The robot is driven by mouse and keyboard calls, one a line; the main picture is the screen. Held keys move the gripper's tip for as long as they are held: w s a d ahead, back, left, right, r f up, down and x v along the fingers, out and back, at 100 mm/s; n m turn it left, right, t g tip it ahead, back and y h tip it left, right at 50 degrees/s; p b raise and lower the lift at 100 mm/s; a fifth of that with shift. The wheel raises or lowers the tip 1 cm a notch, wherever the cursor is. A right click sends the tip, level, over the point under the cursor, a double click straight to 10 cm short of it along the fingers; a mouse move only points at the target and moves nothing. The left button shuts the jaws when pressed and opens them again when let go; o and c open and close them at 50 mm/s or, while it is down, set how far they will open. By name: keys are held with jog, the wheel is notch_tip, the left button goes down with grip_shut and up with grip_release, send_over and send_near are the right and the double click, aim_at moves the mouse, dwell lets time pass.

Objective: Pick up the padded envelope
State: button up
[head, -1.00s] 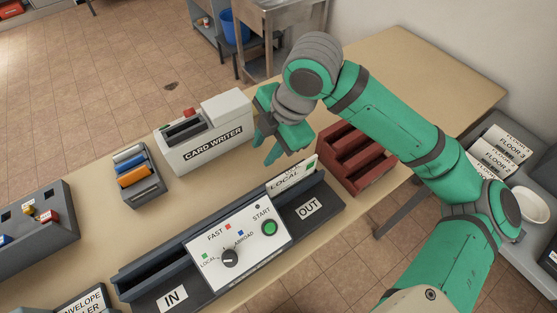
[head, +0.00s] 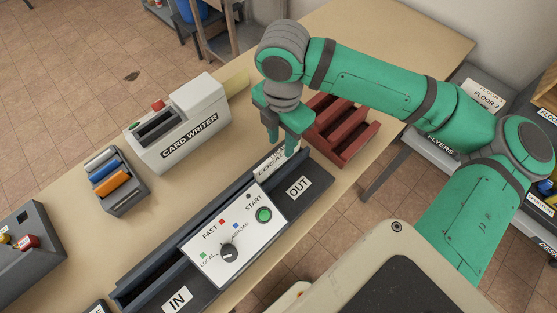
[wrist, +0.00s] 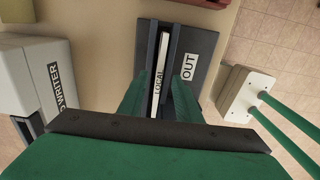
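A thin white piece marked LOCAL (head: 268,165), which I take to be the padded envelope, stands on edge in the channel of the dark grey sorting machine (head: 215,280), at its OUT end. In the wrist view the white piece (wrist: 160,76) shows as a narrow upright strip between my fingers. My gripper (head: 282,148) is directly above that end, pointing down, with its fingers at either side of the strip. In the wrist view my gripper (wrist: 160,100) is open, with gaps between the fingers and the strip. The lower part of the strip is hidden in the channel.
The white card writer (head: 185,125) stands behind the machine. A red slotted rack (head: 340,130) is close to the right of my gripper. A grey holder with coloured rolls (head: 118,180) sits at left. The START button (head: 264,215) is on the machine's white panel.

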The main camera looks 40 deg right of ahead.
aim_at(279, 151)
jog(key=shift+a+f, duration=0.15)
jog(key=shift+f, duration=1)
jog(key=shift+a+f, duration=0.1)
jog(key=shift+f, duration=1)
grip_shut()
jog(key=shift+r, duration=0.15)
